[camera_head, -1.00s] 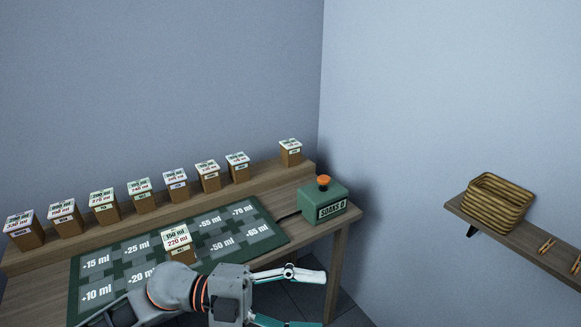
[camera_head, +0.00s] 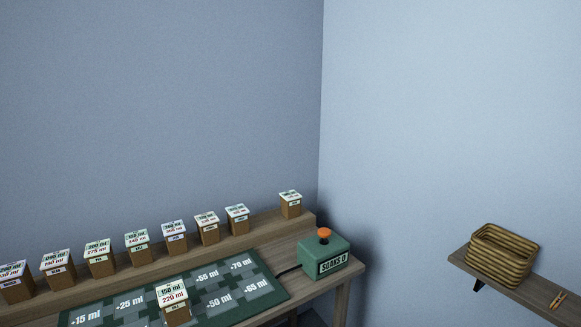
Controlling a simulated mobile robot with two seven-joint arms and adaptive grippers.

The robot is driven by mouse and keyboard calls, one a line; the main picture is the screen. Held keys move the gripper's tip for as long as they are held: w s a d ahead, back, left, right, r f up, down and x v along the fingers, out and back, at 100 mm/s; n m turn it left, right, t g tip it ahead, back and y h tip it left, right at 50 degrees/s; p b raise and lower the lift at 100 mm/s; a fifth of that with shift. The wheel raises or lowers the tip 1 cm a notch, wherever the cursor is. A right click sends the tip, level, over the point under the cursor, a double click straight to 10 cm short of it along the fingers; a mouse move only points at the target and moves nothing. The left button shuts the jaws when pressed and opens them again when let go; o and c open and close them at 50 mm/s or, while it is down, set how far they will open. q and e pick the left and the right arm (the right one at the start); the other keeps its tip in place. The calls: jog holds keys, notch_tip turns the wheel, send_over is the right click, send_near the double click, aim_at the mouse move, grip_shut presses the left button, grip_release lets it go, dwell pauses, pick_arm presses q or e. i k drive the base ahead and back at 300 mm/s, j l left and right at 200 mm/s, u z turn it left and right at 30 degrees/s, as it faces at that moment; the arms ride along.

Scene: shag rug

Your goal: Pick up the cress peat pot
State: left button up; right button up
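Several brown peat pots with white and green labelled tops stand in a row on the raised wooden ledge, among them a pot at the far right end (camera_head: 290,208) set apart from the others. One more pot (camera_head: 176,312) stands on the green mat (camera_head: 273,288), with "150 ml" and "220 ml" on its card. The name labels on the pots are too small to read, so I cannot tell which is the cress pot. Neither of my grippers is in view.
A green box (camera_head: 325,258) with an orange button and a "SOAKS 0" label stands at the table's right end. A wicker basket (camera_head: 501,255) and a clothespin (camera_head: 557,299) rest on a wall shelf (camera_head: 476,269) at the right. Open floor separates table and shelf.

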aim_at(238, 215)
jog(key=i+l+u, duration=0.15)
jog(key=i+u, duration=0.15)
jog(key=i, duration=0.15)
jog(key=i+l+u, duration=0.25)
jog(key=i, duration=0.2)
